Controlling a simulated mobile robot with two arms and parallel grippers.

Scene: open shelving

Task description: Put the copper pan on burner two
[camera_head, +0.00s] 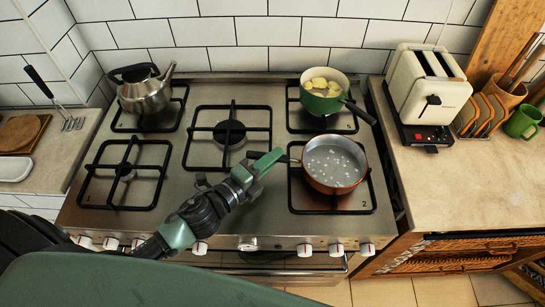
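The copper pan (335,183) sits on the front right burner (363,205), which has a small "2" marked beside its grate. It looks level and holds clear, bubbling liquid. Its thin handle points left towards my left gripper (272,157). The green fingertips are at the handle's outer part, left of the pan. Whether they are closed around the handle or only beside it, I cannot tell. My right gripper is not in view.
A kettle (145,92) stands back left. The middle (229,132) and front left (124,172) burners are bare. A toaster (425,85) stands on the right counter.

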